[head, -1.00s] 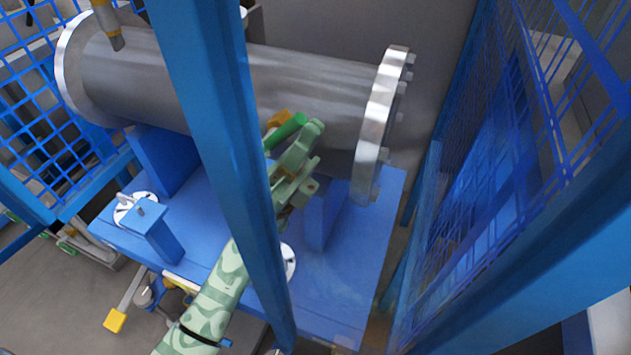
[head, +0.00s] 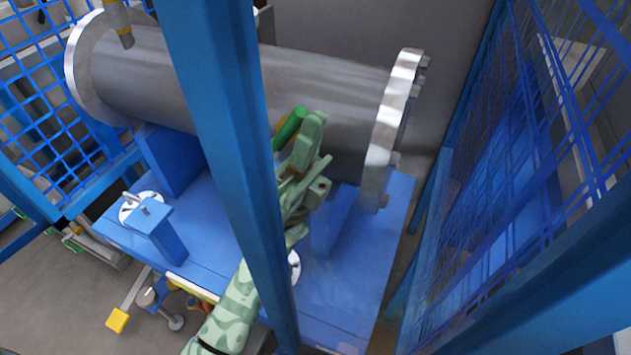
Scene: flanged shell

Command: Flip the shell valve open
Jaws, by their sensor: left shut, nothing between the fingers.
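The flanged shell (head: 320,85) is a grey metal cylinder lying on a blue base, with a bright bolted flange (head: 393,120) at its right end. My left gripper (head: 312,128), pale green, is shut and empty. Its fingertips are just right of the green handle, close beside it; I cannot tell whether they touch. My right gripper is not in view.
A blue upright post (head: 228,150) crosses in front of the shell and hides part of my left arm. Blue mesh panels (head: 530,140) close off the right side. A blue clamp block (head: 160,230) stands on the base (head: 340,290) at left. Bare base lies right of my gripper.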

